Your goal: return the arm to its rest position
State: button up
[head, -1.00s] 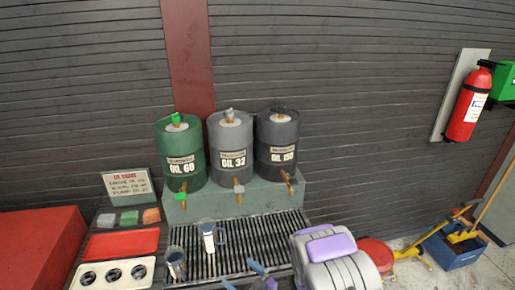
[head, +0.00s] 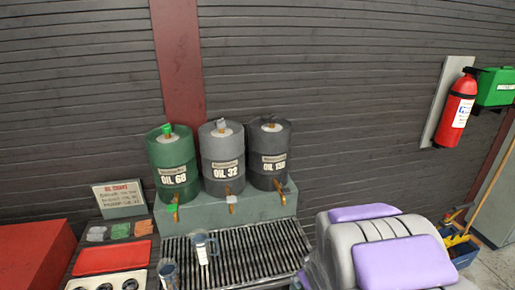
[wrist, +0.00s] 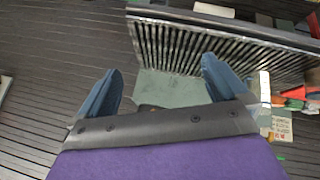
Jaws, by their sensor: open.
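My arm, grey with purple panels (head: 400,260), fills the lower right of the head view, and my gripper is not visible there. In the wrist view my gripper (wrist: 160,66) shows two blue fingers spread wide apart with nothing between them. Beyond the fingers are a grey-green surface (wrist: 172,88) and the ribbed metal grate (wrist: 225,52). The fingers appear to touch nothing.
Green (head: 173,160), grey (head: 222,158) and dark (head: 270,155) oil drums stand on a ledge behind the grate (head: 260,240). A jug (head: 203,246) and a metal cup (head: 167,272) stand on the grate. A red fire extinguisher (head: 457,108) hangs right.

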jog(key=s+r+m+g, duration=0.2)
jog(key=s+r+g, duration=0.2)
jog(key=s, duration=1.2)
jog(key=s+a+r+m+g, duration=0.1)
jog(key=s+r+m+g, duration=0.2)
jog(key=s+r, duration=0.5)
jog(key=s+g, duration=0.1)
jog(key=s, duration=0.7)
jog(key=shift+s+a+r+m+g, duration=0.25)
jog(key=shift+s+r+m+g, duration=0.05)
jog(key=shift+s+r+g, duration=0.1)
